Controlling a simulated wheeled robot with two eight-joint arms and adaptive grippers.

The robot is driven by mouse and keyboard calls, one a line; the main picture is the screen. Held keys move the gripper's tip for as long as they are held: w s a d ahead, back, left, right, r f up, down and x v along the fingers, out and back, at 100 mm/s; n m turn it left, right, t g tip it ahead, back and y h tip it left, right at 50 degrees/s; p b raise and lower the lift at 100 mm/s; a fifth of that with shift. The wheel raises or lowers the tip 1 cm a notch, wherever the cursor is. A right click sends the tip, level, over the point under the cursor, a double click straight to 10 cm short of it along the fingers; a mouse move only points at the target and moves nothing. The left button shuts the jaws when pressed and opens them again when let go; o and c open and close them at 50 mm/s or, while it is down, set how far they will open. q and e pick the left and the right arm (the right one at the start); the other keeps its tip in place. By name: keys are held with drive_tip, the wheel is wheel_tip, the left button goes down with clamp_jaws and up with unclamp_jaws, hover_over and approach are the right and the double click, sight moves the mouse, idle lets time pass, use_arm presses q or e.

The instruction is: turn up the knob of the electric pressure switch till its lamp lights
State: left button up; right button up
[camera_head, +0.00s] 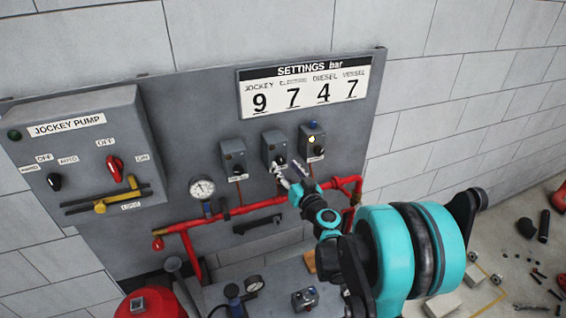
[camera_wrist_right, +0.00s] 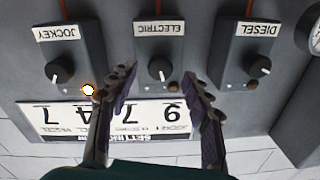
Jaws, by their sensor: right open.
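The electric pressure switch (camera_wrist_right: 158,45) is a grey box in the middle of the three in the right wrist view. Its black knob (camera_wrist_right: 159,70) has a pale pointer mark, and its small lamp (camera_wrist_right: 173,86) is dark brown, unlit. In the head view the switch (camera_head: 274,146) is the middle box on the panel. My right gripper (camera_head: 288,172) is at this box's lower part, hiding its knob in the head view. In the right wrist view the gripper (camera_wrist_right: 161,79) is open, one finger on each side of the knob, with visible gaps. My left gripper is not in view.
The jockey switch (camera_wrist_right: 66,45), with lit lamp (camera_wrist_right: 87,90), and the diesel switch (camera_wrist_right: 248,50) flank the electric one closely. A settings board (camera_head: 306,87) reads 9, 7, 4, 7. Red pipe (camera_head: 250,208) and a gauge (camera_head: 202,188) lie below the switches.

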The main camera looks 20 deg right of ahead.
sight(280, 160)
drive_tip(key=shift+w, duration=1.45)
clamp_jaws()
drive_tip(key=shift+f+m+b, duration=0.15)
drive_tip(key=shift+m+b, duration=0.3)
drive_tip(key=shift+m, duration=0.05)
unclamp_jaws()
